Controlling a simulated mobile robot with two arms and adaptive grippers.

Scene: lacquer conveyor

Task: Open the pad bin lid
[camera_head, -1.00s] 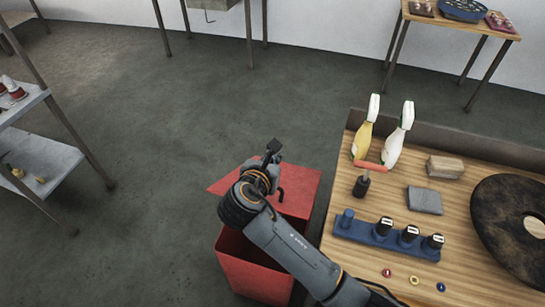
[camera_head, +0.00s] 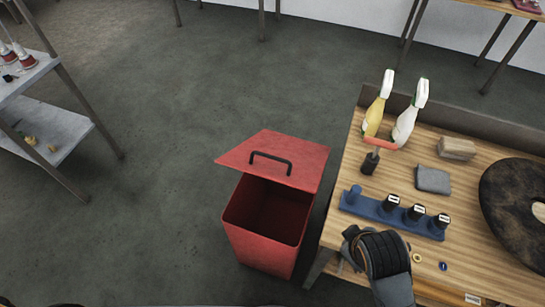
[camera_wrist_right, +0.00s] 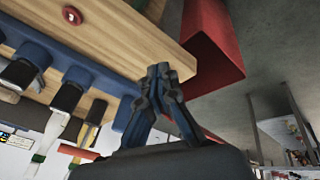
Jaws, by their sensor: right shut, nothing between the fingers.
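The red pad bin (camera_head: 262,255) stands on the floor left of the bench, and its dark, empty-looking inside shows from above. Its red lid (camera_head: 300,155) is raised and tilted back at the far side, with a dark handle (camera_head: 270,160) on it. My right arm is at the bench's near left edge in the head view, where its fingers are hidden. In the right wrist view my right gripper (camera_wrist_right: 158,72) is shut and empty, apart from the red bin (camera_wrist_right: 213,45). My left gripper is not in view.
The wooden bench (camera_head: 465,270) holds a blue rack (camera_head: 400,222) of tools, two spray bottles (camera_head: 405,125), a grey block (camera_head: 433,180) and a large dark disc (camera_head: 500,205). A grey shelf (camera_head: 50,120) stands at the left. The floor between shelf and bin is clear.

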